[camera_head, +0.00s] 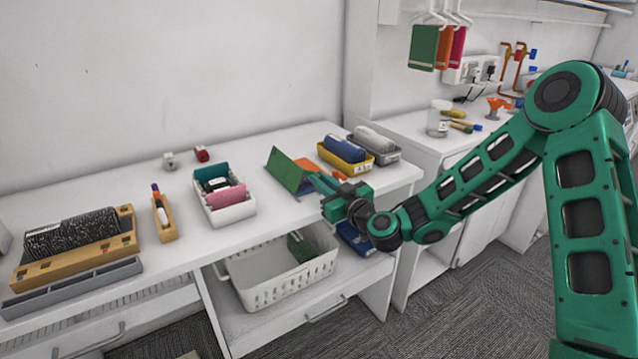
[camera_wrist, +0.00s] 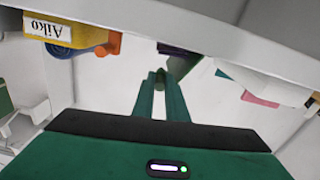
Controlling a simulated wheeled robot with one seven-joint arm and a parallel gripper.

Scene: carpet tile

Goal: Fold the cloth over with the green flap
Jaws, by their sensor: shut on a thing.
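The cloth's green flap (camera_head: 287,172) stands raised and tilted on the white worktop, like one side of a tent. An orange patch (camera_head: 308,166) shows just behind it; I cannot tell whether it belongs to the cloth. My gripper (camera_head: 316,182) reaches in from the right, low over the worktop at the flap's right edge. In the wrist view my gripper's fingers (camera_wrist: 161,76) are close together, shut on a green edge (camera_wrist: 181,66) of the flap. Most of the cloth is hidden there.
A yellow bin (camera_head: 343,162) and a grey bin (camera_head: 378,152) holding rolled cloths stand behind my gripper. A white box (camera_head: 228,213) with coloured pieces stands to the left. A white basket (camera_head: 290,289) sits below. The worktop between box and flap is clear.

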